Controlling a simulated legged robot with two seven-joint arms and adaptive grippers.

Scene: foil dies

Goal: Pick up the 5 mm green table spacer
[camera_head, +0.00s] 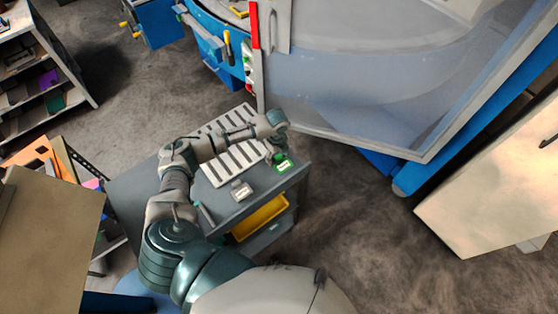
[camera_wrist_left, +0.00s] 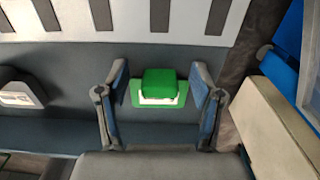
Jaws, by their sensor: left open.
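The green spacer (camera_head: 283,163) lies on the grey table (camera_head: 259,187) near its right front corner. In the left wrist view the green spacer (camera_wrist_left: 159,85) has a raised green block on a flat green base, with a white label at its front. My left gripper (camera_wrist_left: 157,87) is open, with one finger on each side of the spacer; I cannot tell whether they touch it. In the head view my left gripper (camera_head: 277,150) is just behind and above the spacer. My right gripper is in neither view.
A grey spacer (camera_head: 241,190) with a white label lies to the left; it also shows in the wrist view (camera_wrist_left: 20,95). A white slotted plate (camera_head: 225,167) lies behind. A yellow bin (camera_head: 260,217) sits below the tabletop. A large glazed machine door (camera_head: 370,90) stands at the back right.

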